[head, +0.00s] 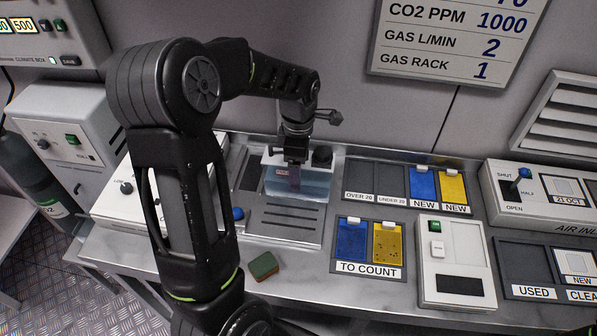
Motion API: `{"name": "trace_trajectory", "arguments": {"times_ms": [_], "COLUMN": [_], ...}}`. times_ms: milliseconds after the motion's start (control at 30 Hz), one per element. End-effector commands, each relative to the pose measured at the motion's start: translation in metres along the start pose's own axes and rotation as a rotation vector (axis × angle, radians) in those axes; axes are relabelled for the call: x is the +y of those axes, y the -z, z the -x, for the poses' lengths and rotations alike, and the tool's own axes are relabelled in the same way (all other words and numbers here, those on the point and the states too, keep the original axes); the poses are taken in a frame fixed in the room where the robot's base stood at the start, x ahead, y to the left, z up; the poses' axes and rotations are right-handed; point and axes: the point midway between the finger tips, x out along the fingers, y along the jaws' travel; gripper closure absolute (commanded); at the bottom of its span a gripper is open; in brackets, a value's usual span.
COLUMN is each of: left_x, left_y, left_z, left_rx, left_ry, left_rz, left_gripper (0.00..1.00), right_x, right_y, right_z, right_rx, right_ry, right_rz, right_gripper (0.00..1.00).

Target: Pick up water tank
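The water tank (314,188) is a clear box with bluish water, a pale top and a dark round cap. It sits at the back of a grey slotted unit on the bench, in the middle of the head view. My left gripper (293,168) points down at the tank's top, left of the cap, and appears to touch or overlap it. Its fingertips are hard to make out against the tank, so I cannot tell whether they grip it. My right gripper is not in view.
A green-and-brown sponge (263,266) lies on the bench's front edge. A white control box (110,200) stands left of the slotted unit, partly behind my arm. Blue and yellow cards (424,185) lie in trays to the right. A white device (452,265) stands at front right.

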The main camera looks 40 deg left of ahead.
Motion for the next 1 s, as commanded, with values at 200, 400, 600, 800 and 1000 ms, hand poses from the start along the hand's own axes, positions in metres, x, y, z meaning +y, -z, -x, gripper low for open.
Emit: {"name": "trace_trajectory", "arguments": {"times_ms": [200,400,600,800,1000], "left_x": [0.0002,0.0002,0.0002,0.0002,0.0002], "left_y": [-0.0001,-0.0001,-0.0001,-0.0002,-0.0001], "left_z": [0.0004,0.0005,0.0005,0.0005,0.0005], "left_rx": [0.000,0.000,0.000,0.000,0.000], "left_ry": [-0.001,-0.001,-0.001,-0.001,-0.001], "left_rz": [0.000,0.000,0.000,0.000,0.000], "left_gripper": [0.20,0.22,0.39,0.55,0.72], "right_x": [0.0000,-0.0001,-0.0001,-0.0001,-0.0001], "right_y": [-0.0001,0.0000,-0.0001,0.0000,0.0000], "right_z": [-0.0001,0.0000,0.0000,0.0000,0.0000], "right_rx": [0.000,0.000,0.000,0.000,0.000], "right_ry": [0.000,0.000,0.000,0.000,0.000], "right_rz": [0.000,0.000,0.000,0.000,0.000], "right_gripper": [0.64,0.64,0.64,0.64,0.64]}}
